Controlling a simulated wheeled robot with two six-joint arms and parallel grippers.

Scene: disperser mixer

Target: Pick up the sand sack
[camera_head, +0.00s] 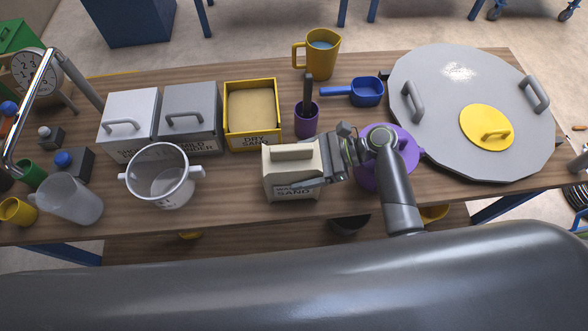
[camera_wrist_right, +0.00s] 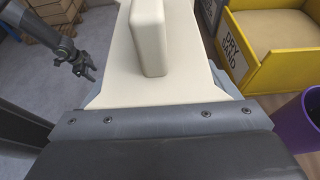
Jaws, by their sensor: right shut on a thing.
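The sand sack (camera_head: 290,183) is a cream block with a raised grip on top and a label reading SAND. It is upright over the front middle of the wooden table; I cannot tell if its base touches the wood. My right gripper (camera_head: 322,166) comes from the right and is shut on the sack's body. In the right wrist view the sack (camera_wrist_right: 185,70) fills the middle, just beyond the gripper. My left gripper (camera_wrist_right: 82,68) shows small at the upper left of that view, away from the sack; its jaw state is unclear. It is not in the head view.
A yellow DRY SAND bin (camera_head: 253,145) and a purple cup (camera_head: 306,125) stand behind the sack. A white pot (camera_head: 160,185) is to the left. A purple round thing (camera_head: 375,180) lies partly under my right arm. A large grey lid (camera_head: 440,140) covers the right.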

